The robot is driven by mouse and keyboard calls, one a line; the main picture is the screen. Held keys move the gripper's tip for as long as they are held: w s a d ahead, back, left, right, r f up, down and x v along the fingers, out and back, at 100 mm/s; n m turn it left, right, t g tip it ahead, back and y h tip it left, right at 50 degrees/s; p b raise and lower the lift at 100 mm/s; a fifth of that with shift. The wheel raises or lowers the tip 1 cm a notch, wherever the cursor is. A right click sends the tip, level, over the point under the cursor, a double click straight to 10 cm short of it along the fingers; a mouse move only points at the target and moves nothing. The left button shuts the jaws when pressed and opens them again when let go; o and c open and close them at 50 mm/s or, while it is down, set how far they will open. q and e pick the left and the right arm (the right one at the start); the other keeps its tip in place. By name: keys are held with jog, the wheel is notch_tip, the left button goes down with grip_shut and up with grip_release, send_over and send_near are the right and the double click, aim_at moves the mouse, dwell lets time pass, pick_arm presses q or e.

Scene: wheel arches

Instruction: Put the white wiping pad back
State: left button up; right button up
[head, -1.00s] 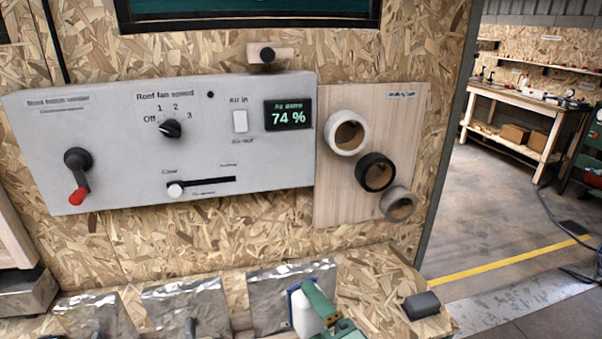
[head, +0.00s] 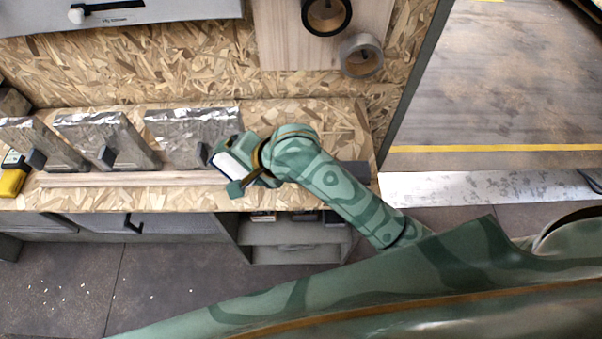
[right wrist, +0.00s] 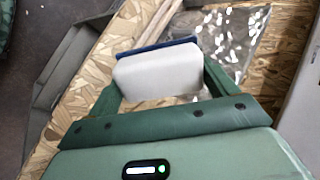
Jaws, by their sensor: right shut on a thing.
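The white wiping pad (head: 232,164) has a dark blue backing. My right gripper (head: 228,167) is shut on it, at the right front corner of the rightmost silver foil sheet (head: 190,125). In the right wrist view the pad's white face (right wrist: 157,74) fills the gap between the two green fingers of the gripper (right wrist: 163,80). The foil shows behind it. I cannot tell whether the pad touches the bench. My left gripper is not in view.
Other foil sheets with dark blocks lie left along the chipboard bench (head: 300,110). A wooden strip (head: 130,178) runs along its front. A dark grey block (head: 352,171) lies right, partly behind my arm. A yellow item (head: 13,178) is far left. Tape rolls (head: 361,55) hang above.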

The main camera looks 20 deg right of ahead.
jog(key=f+n+g, duration=0.1)
jog(key=f+n+g+h, duration=0.1)
jog(key=f+g, duration=0.1)
jog(key=shift+w+d+f+h, duration=0.15)
jog(key=shift+w+f+h, duration=0.05)
jog(key=shift+h, duration=0.1)
jog(key=shift+w+d+f+n+g+h, duration=0.2)
jog(key=shift+d+f+n+g+h, duration=0.5)
jog(key=shift+d, duration=0.35)
jog(key=w+d+n+g+h+p, duration=0.1)
jog(key=w+d+n+g+h, duration=0.1)
jog(key=d, duration=0.9)
jog(key=shift+w+f+n+h, duration=0.2)
jog(key=shift+w+n+h, duration=0.1)
jog(key=shift+w+h, duration=0.15)
jog(key=shift+d+f, duration=0.1)
notch_tip(320, 180, down, 9)
jog(key=b, duration=0.4)
jog(key=shift+f, duration=0.2)
